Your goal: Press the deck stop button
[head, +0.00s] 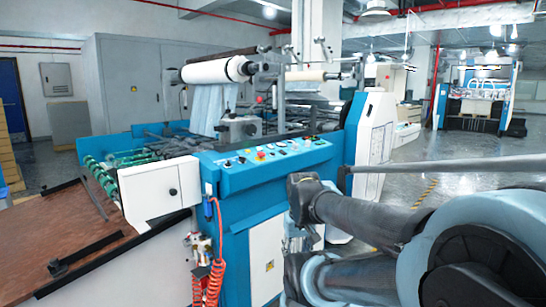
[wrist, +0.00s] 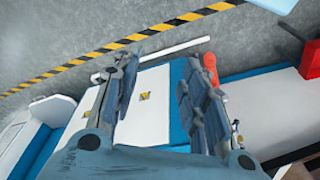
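The machine's blue control panel (head: 275,165) is in the middle of the head view, with several small buttons and knobs along its sloped top. A red button (head: 261,155) with yellow around it sits near the panel's left-middle; the label is too small to read, so I cannot tell whether it is the deck stop button. My gripper (wrist: 160,88) shows in the wrist view with its two fingers spread apart and nothing between them. Behind it are white machine panels (wrist: 150,100) with yellow warning labels. The panel's buttons are not clear in that view.
A white box (head: 160,190) and brown deck (head: 60,240) lie left of the panel. A coiled orange hose (head: 210,280) hangs at its front. A white-and-blue side housing (head: 372,140) stands right of it. The wrist view shows grey floor (wrist: 60,30) with yellow-black tape (wrist: 150,38).

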